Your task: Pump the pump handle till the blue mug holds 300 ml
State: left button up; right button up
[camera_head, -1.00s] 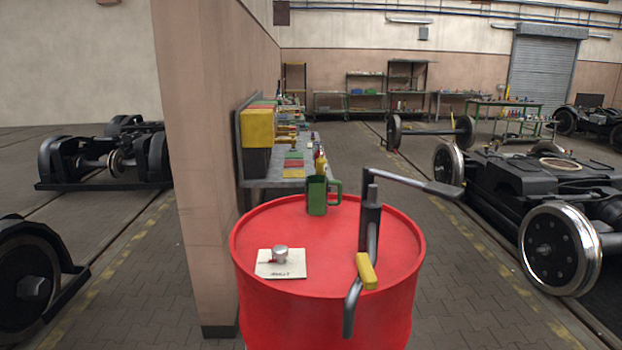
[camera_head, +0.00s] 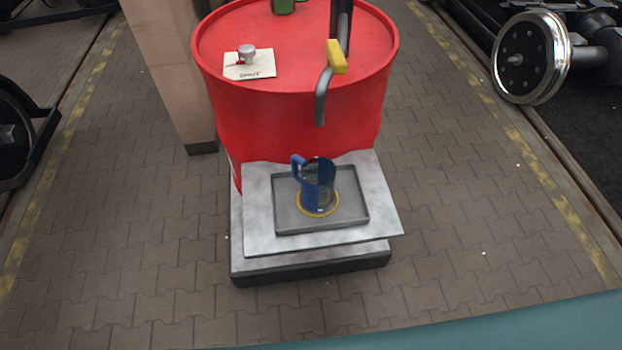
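The blue mug (camera_head: 316,184) stands upright on a yellow ring in a shallow grey tray (camera_head: 355,216) in front of the red drum. It has a see-through front, and its handle points left; I cannot read a liquid level. The pump (camera_head: 341,22) stands on the right of the drum top, cut off by the upper edge. Its bent spout (camera_head: 322,97) with a yellow grip piece (camera_head: 336,57) hangs above the mug. The pump handle is out of the frame now. Neither of my grippers is in view.
The red drum (camera_head: 290,120) carries a white card (camera_head: 252,70) with a small metal knob-like thing (camera_head: 246,53), and a green container (camera_head: 284,5) at its back. A pillar (camera_head: 170,70) stands left. A wheelset (camera_head: 530,58) is at right. Paved floor is clear around the stand.

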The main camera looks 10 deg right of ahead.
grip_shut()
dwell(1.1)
